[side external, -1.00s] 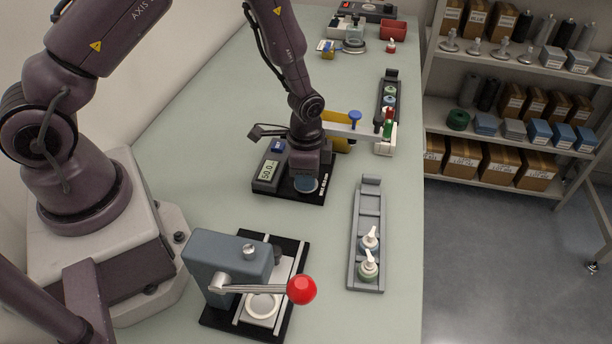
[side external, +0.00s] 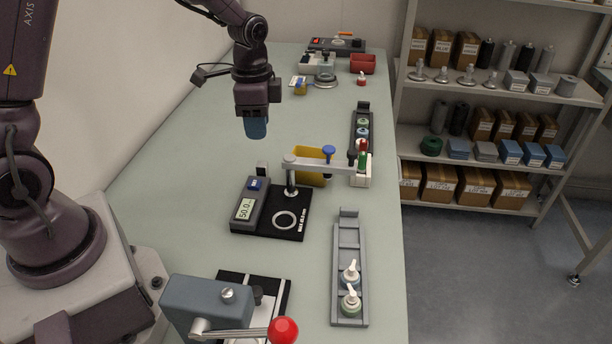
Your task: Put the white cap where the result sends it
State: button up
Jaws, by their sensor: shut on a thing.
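My gripper (side external: 256,127) is high above the bench, left of and behind the measuring device. It is shut on a blue, roughly cylindrical thing (side external: 256,129) pointing down. I cannot make out a white cap in the gripper. The measuring device (side external: 268,214) has a display that seems to read 50.0 and a black plate with a pale ring; nothing stands on the ring.
A press with a red ball handle (side external: 283,331) is at the near edge. A yellow bin (side external: 312,178) and a horizontal arm on a post stand behind the device. A dark rack (side external: 361,107) holds coloured pieces. A red bin (side external: 363,63) is at the back. The bench's left side is clear.

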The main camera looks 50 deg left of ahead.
jog(key=shift+s+a+r+m, duration=0.4)
jog(key=shift+a+r+m, duration=0.15)
jog(key=shift+r, duration=0.25)
jog(key=shift+s+r+m, duration=0.1)
jog(key=shift+s+m, duration=0.15)
jog(key=shift+m, duration=0.2)
jog(key=shift+d+m, duration=0.1)
jog(key=shift+m, duration=0.2)
jog(key=shift+w+a+f, duration=0.5)
jog(key=shift+w+f, duration=1.7)
jog(key=shift+w+a+f, duration=0.55)
jog(key=shift+w+f, duration=1.6)
jog(key=shift+w, duration=0.1)
jog(key=shift+w+a+f, duration=0.5)
jog(key=shift+w+f, duration=1.7)
jog(key=shift+f, duration=0.35)
